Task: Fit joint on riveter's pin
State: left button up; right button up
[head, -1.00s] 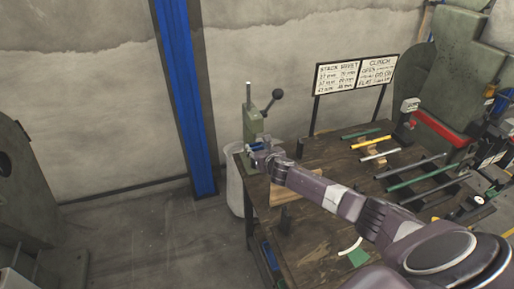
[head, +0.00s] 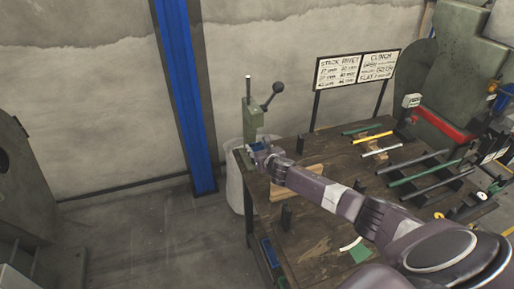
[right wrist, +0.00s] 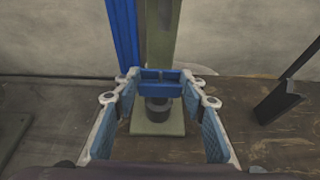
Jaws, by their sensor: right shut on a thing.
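The green riveter (head: 252,118) stands at the far left corner of the workbench, with a lever and dark knob. In the right wrist view its green column (right wrist: 162,35) rises from a flat base (right wrist: 157,129) bearing a short dark cylinder (right wrist: 158,110); the pin's tip cannot be made out. My right gripper (head: 258,153) is at the riveter's foot. It is shut on a blue joint (right wrist: 160,84), which spans its fingertips and overlaps the top of the dark cylinder in that view. Whether they touch cannot be told. My left gripper is not in view.
The workbench (head: 325,222) carries several bars and rods on its right part, a wooden block (head: 311,177) and a sign (head: 357,68) at the back. A larger green press (head: 450,75) stands at right. A pale bin (head: 236,190) is beside the bench's left edge.

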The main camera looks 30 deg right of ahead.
aim_at(258, 127)
jog(key=o, duration=1.1)
jog(key=shift+c, duration=0.2)
notch_tip(258, 127, up, 10)
dwell(0.3)
